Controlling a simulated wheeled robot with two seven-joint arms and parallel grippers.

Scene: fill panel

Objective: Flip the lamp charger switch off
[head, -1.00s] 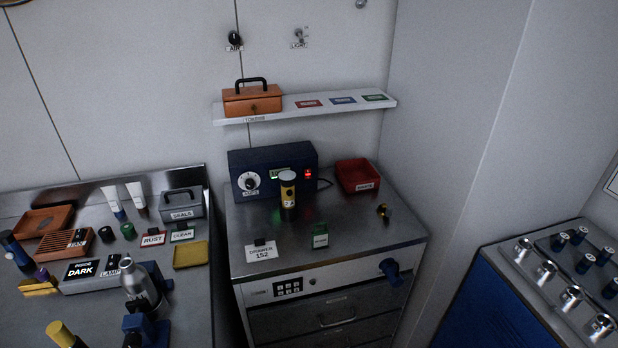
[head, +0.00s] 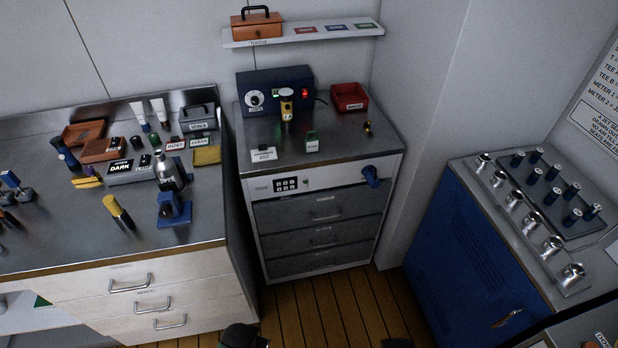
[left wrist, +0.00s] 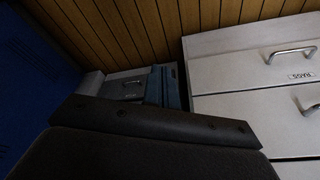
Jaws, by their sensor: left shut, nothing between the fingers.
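The dark blue charger box (head: 262,80) stands at the back of the metal-topped drawer cabinet. Its front has a white dial (head: 254,98) and a small red-lit spot (head: 305,93) at the right, probably the switch. The switch's position is too small to read. A yellow and black lamp (head: 287,108) stands upright in front of it. A dark part of my left gripper (head: 243,337) shows at the bottom edge, far from the box. In the left wrist view its fingers (left wrist: 163,85) look shut and empty. Only a dark sliver, perhaps of my right arm, shows at the bottom edge.
A cluttered bench (head: 60,235) stands left, a blue cabinet (head: 450,245) right. Wooden floor between is clear.

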